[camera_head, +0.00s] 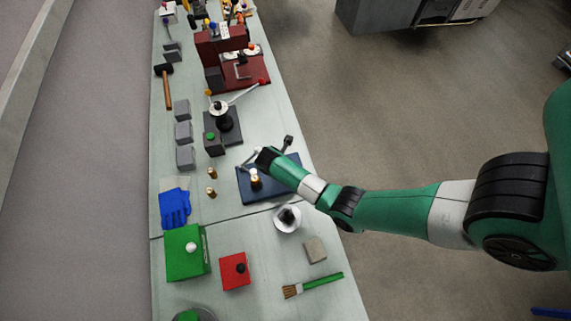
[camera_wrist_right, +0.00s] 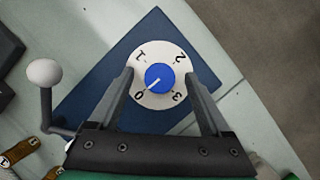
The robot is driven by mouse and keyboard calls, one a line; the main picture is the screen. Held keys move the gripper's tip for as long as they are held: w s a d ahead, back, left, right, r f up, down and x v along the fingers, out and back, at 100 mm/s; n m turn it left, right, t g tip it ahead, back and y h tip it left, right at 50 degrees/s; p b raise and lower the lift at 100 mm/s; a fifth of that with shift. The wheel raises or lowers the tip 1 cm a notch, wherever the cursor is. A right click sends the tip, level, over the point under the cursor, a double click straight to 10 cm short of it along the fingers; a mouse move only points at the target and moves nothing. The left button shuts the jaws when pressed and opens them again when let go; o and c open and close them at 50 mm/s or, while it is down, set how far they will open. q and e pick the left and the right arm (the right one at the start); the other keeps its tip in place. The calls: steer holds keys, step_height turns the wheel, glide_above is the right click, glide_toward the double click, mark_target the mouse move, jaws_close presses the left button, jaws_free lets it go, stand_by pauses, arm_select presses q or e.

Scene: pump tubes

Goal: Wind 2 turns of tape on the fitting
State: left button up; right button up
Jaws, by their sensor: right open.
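My right gripper (camera_head: 267,157) reaches over the dark blue plate (camera_head: 246,197) in the head view. In the right wrist view the right gripper (camera_wrist_right: 159,77) is open, with one finger on each side of a blue knob (camera_wrist_right: 159,78). The knob sits on a white dial (camera_wrist_right: 158,48) marked 0 to 3, and its white pointer line is towards 0. I cannot tell whether the fingers touch the dial. No tape can be made out. My left gripper is not in view.
A white-balled lever (camera_wrist_right: 45,78) rises left of the gripper. Two brass pieces stand left of the plate, one being a near brass piece (camera_head: 211,192). A white dish (camera_head: 287,219), grey block (camera_head: 315,250) and green brush (camera_head: 320,282) lie nearer. The table's right edge is close.

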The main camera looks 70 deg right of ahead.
jaws_close()
stand_by(0.6)
steer(key=m+g+b, duration=0.1)
steer(key=m, duration=0.1)
steer(key=shift+w+f+m, duration=0.1)
steer(key=shift+w+m, duration=0.05)
steer(key=shift+m, duration=0.15)
steer(key=shift+m+b, duration=0.3)
steer(key=shift+m, duration=0.1)
steer(key=shift+y, duration=0.3)
